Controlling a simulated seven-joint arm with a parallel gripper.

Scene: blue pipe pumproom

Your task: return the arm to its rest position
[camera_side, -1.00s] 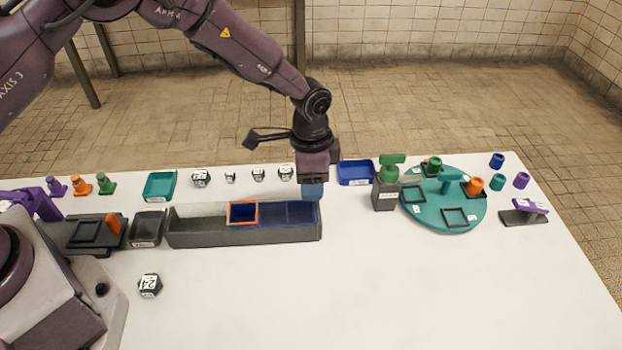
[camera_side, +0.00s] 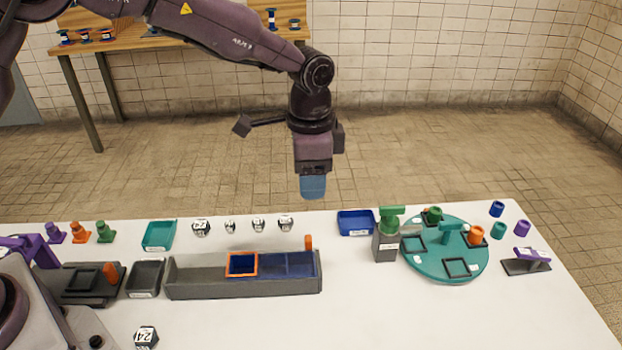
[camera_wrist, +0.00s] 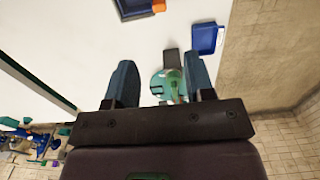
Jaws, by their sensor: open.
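My gripper (camera_side: 313,186) hangs in the air, pointing down, above the back edge of the white table in the side view. In the wrist view its two blue fingers (camera_wrist: 160,85) stand wide apart with nothing between them close up. The long grey trough (camera_side: 240,286) lies below and in front of it, with blue compartments (camera_side: 286,265) at its right end and an orange-rimmed one (camera_side: 242,265). An orange peg (camera_side: 308,243) stands at the trough's back right corner.
A blue tray (camera_side: 355,223), a grey block with a green handle (camera_side: 387,246) and a teal turntable (camera_side: 446,262) stand to the right. Several dice and a teal tray (camera_side: 158,236) line the back left. The air around my gripper is clear.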

